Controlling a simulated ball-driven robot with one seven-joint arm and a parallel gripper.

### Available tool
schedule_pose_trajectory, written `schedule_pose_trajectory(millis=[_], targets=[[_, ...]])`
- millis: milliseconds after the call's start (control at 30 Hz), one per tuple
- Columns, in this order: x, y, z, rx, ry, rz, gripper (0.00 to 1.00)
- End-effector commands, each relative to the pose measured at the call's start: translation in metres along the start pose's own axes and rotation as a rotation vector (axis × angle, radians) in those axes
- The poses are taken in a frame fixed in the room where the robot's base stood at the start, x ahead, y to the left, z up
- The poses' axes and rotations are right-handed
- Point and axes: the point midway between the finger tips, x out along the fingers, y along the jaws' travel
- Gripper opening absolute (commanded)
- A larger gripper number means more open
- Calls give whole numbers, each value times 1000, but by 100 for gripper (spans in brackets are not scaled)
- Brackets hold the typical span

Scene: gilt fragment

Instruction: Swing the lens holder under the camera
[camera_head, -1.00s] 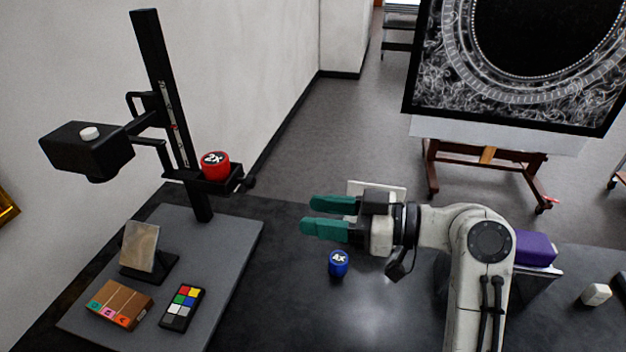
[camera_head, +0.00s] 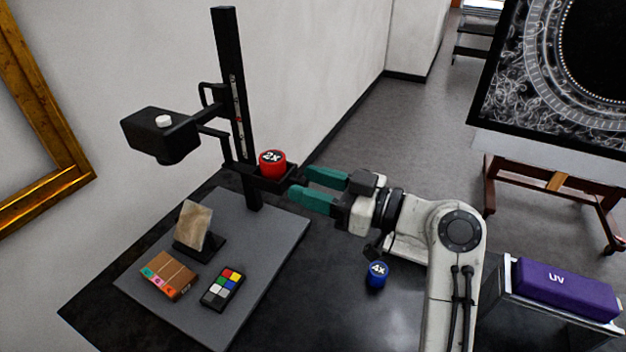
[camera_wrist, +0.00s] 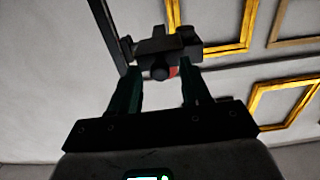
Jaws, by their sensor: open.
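The black lens holder (camera_head: 262,184) sticks out to the right of the black upright column, with a red 2x lens (camera_head: 272,163) in it. The camera (camera_head: 160,135) is a black box on an arm to the left of the column, higher than the holder. My gripper (camera_head: 301,185) has green fingers, open and empty, pointing left at the holder's right end, which has a dark knob.
A grey baseboard (camera_head: 255,265) carries a tilted gilt fragment (camera_head: 194,225), a brown block (camera_head: 168,276) and a colour checker (camera_head: 223,289). A blue 4x lens (camera_head: 377,274) stands on the black table below my arm. A purple UV box (camera_head: 567,289) lies at the right.

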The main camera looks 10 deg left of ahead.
Motion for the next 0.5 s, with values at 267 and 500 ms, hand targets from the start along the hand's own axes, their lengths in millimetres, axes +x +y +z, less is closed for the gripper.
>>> schedule_pose_trajectory(millis=[267,500], targets=[[2,0,0,0,0,1,47],[2,0,0,0,-1,1,28]])
